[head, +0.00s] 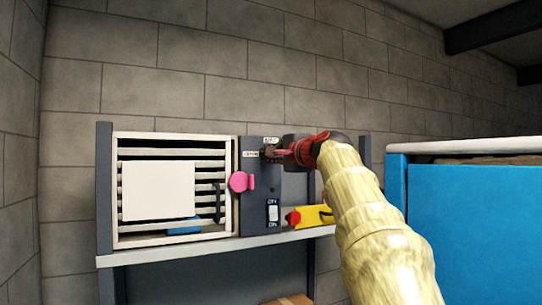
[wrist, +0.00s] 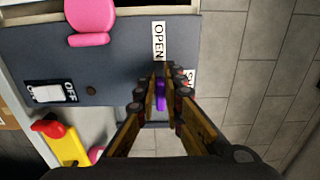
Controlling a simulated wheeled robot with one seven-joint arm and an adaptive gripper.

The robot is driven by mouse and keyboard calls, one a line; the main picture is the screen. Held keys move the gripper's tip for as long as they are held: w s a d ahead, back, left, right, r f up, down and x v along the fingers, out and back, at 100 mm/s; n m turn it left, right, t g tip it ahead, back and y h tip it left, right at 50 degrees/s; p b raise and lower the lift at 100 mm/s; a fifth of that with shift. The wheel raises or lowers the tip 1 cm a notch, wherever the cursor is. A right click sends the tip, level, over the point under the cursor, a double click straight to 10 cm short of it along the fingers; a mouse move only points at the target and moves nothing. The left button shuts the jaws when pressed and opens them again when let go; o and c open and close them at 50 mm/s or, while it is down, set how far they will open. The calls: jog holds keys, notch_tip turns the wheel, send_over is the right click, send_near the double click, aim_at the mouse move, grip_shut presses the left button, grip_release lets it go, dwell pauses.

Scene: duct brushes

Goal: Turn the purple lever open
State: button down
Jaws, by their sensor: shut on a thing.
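The purple lever (wrist: 160,92) shows in the wrist view as a narrow strip between the two fingers of my gripper (wrist: 159,90). The fingers are shut on it, in front of the dark grey panel (wrist: 110,50). A white OPEN label (wrist: 159,42) lies just beyond the fingertips, and a second label (wrist: 189,76) is partly covered by a finger. In the head view my gripper (head: 275,153) is at the top of the panel (head: 262,210), and the lever is too small or hidden to make out there.
A pink knob (head: 241,181) sits on the panel's left edge, above a white OFF/ON rocker switch (head: 273,213). A yellow tool with a red end (head: 312,216) lies on the shelf (head: 200,248). A slatted cream box (head: 232,215) stands left. A blue cabinet (head: 465,225) stands right.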

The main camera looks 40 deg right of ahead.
jog(key=c, duration=1.9)
grip_release()
jog(key=v, duration=1.2)
jog(key=shift+f, duration=0.1)
